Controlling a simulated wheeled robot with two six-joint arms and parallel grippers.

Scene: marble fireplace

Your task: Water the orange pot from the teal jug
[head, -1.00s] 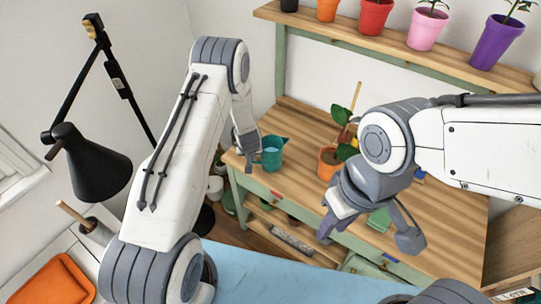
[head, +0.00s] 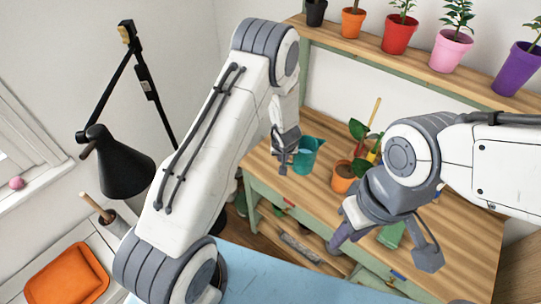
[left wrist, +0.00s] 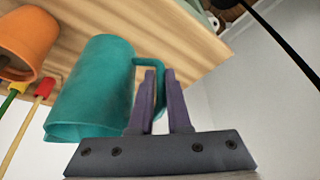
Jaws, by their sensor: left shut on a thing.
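The teal jug (head: 309,152) is at the left end of the wooden table, apparently raised a little above it and about upright. My left gripper (head: 284,142) is shut on its handle. The left wrist view shows the jug (left wrist: 95,88) upside down in the picture, with its handle between the purple fingers (left wrist: 160,105). The orange pot (head: 343,184) with a leafy plant stands on the table right of the jug, apart from it; it also shows in the left wrist view (left wrist: 28,42). My right gripper (head: 350,236) hangs in front of the table; its finger gap is unclear.
A shelf (head: 400,52) above holds several potted plants, including another orange pot (head: 352,22). Tools with yellow and red parts are near the table's orange pot. A green object (head: 391,234) lies near the right gripper. A black lamp (head: 120,165) stands at left.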

